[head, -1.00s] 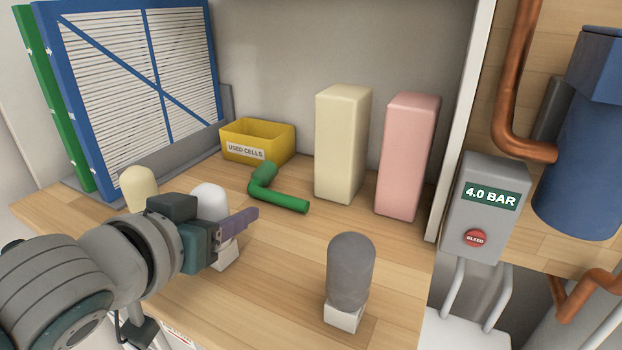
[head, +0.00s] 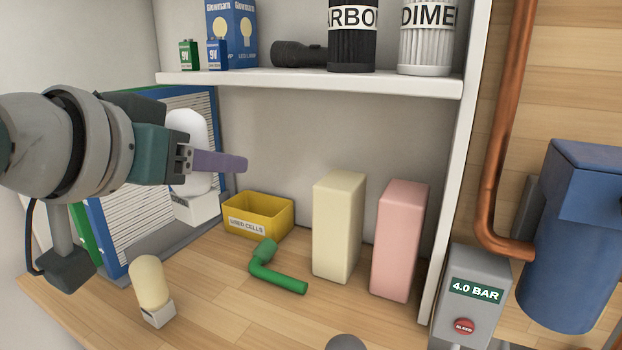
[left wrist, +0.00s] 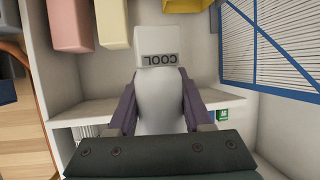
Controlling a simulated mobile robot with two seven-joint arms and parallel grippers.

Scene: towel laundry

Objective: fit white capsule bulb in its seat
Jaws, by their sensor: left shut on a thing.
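The white capsule bulb (head: 190,125) is held upright in my left gripper (head: 215,161), with its white square base (head: 197,208) pointing down, well above the wooden bench. In the left wrist view the gripper (left wrist: 157,108) has its purple fingers shut on either side of the bulb's body (left wrist: 158,90). Its base there carries a label reading COOL (left wrist: 158,59). A cream capsule bulb (head: 151,283) stands on the bench at lower left. The top of a grey capsule bulb (head: 346,342) shows at the bottom edge. No seat for the bulb is recognisable. My right gripper is not in view.
A shelf (head: 310,83) with boxes, batteries, a torch and canisters crosses above. On the bench are a yellow USED CELLS bin (head: 259,227), a green bent tool (head: 277,280), a cream block (head: 338,227) and a pink block (head: 399,240). Blue-framed filters (head: 150,230) stand behind the gripper.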

